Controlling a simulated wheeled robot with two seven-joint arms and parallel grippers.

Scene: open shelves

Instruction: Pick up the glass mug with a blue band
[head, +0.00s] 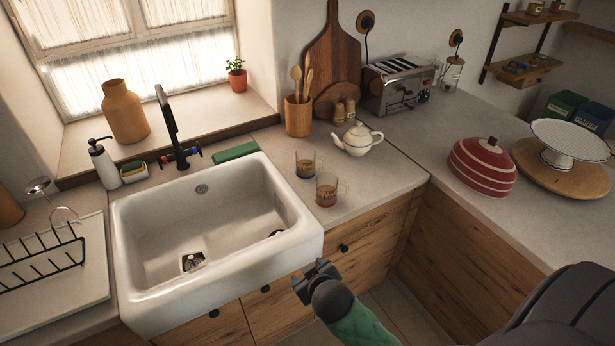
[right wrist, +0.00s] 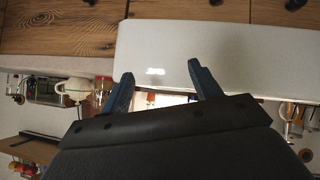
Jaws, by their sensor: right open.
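Two clear glass mugs stand upright on the counter just right of the sink in the head view. The rear one (head: 305,164) has a blue band near its base. The front one (head: 326,190) has a red band and stands close to it. My right gripper (head: 315,278) is open and empty in front of the sink's right corner, nearer than both mugs and apart from them. In the right wrist view its two fingers (right wrist: 161,72) are spread, with the white sink front beyond. A reddish glass mug (right wrist: 103,88) shows beside the left finger there. My left gripper is not in view.
The white sink (head: 135,285) lies left of the mugs. A cream teapot (head: 357,141) stands behind right, and a wooden utensil pot (head: 298,116) behind them. A green sponge-like block (head: 235,152) lies at the sink's back edge. The counter right of the front mug is clear.

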